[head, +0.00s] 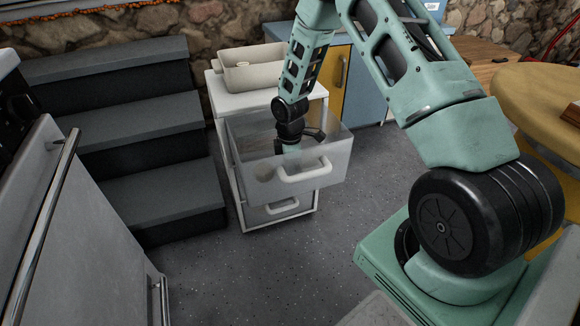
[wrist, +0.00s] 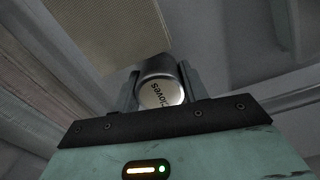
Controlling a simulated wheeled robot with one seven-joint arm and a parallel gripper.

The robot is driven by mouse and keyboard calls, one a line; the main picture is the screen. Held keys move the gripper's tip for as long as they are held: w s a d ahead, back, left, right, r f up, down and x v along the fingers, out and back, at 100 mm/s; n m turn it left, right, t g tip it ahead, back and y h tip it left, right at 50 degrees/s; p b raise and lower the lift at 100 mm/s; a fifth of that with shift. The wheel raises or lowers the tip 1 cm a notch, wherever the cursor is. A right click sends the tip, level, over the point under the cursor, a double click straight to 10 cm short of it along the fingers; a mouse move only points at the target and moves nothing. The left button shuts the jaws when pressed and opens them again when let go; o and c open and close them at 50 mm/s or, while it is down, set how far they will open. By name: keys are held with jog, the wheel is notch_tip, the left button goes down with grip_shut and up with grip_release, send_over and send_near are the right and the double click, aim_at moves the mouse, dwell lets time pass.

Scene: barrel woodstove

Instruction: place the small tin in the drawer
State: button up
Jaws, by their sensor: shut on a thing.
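The drawer is pale and see-through, with a white handle, and is pulled out of a small white cabinet (head: 238,190). I cannot tell whether the tin touches the drawer floor. A faint round shape (head: 264,172) shows through the drawer front; I cannot tell what it is.
A beige bin (head: 255,75) stands on the cabinet top, behind the drawer. A closed lower drawer (head: 272,211) is below. Grey steps (head: 150,125) are to the left and a white stove (head: 50,220) is nearer left. Speckled floor in front is clear.

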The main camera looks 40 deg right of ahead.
jog(key=shift+f, duration=0.1)
jog(key=o, duration=1)
